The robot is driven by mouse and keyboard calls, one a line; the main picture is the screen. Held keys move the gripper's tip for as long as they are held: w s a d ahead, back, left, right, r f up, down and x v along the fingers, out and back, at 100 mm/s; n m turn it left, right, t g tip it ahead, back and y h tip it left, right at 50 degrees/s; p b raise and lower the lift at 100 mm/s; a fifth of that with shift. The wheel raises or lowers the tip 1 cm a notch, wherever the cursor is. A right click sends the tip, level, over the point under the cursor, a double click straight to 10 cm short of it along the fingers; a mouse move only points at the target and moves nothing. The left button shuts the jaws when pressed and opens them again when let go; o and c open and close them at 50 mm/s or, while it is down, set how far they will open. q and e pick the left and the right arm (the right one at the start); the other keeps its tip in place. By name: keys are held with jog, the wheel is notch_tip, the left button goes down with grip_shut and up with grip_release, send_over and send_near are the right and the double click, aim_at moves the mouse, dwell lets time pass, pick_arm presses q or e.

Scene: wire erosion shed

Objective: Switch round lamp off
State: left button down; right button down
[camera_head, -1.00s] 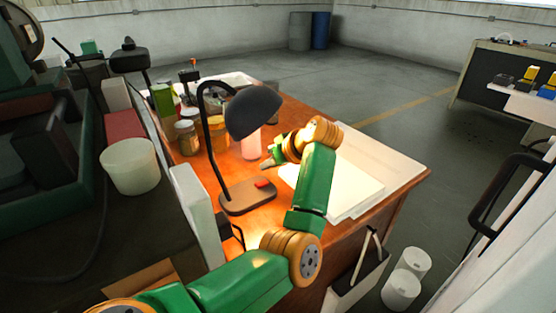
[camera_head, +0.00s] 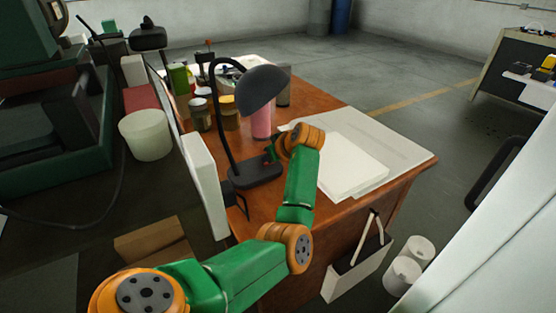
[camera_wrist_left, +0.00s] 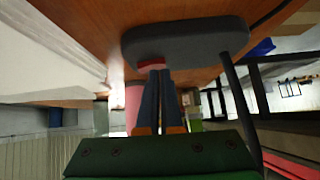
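The round lamp has a dark dome shade (camera_head: 261,90), a curved black neck and a flat dark base (camera_head: 256,176) on the wooden desk. No warm glow shows under the shade now; the lamp looks unlit. My left gripper (camera_head: 269,157) is at the right edge of the base. In the left wrist view, the lamp base (camera_wrist_left: 190,40) appears upside down, with the red switch (camera_wrist_left: 150,63) right at the tips of my shut left gripper (camera_wrist_left: 157,72). The fingers seem to touch the switch. In the head view the switch is mostly hidden. My right gripper is not in view.
White papers (camera_head: 352,165) lie right of my left gripper on the desk (camera_head: 395,190). A pink cylinder (camera_head: 261,122) and several jars stand behind the lamp. A white bin (camera_head: 146,135) stands left. White rolls (camera_head: 402,275) are on the floor at right.

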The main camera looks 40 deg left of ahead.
pick_arm(q)
jog(key=shift+s+d, duration=0.1)
jog(key=shift+d, duration=0.55)
jog(key=shift+w+a+f, duration=0.15)
jog(key=shift+w+a, duration=0.1)
jog(key=shift+w+d+r, duration=0.1)
jog(key=shift+w+r, duration=0.1)
jog(key=shift+w, duration=0.35)
jog(key=shift+w+f, duration=0.1)
jog(key=shift+f, duration=0.05)
pick_arm(e)
jog(key=shift+f, duration=0.1)
pick_arm(q)
jog(key=v, duration=0.7)
pick_arm(e)
jog(key=shift+d, duration=0.2)
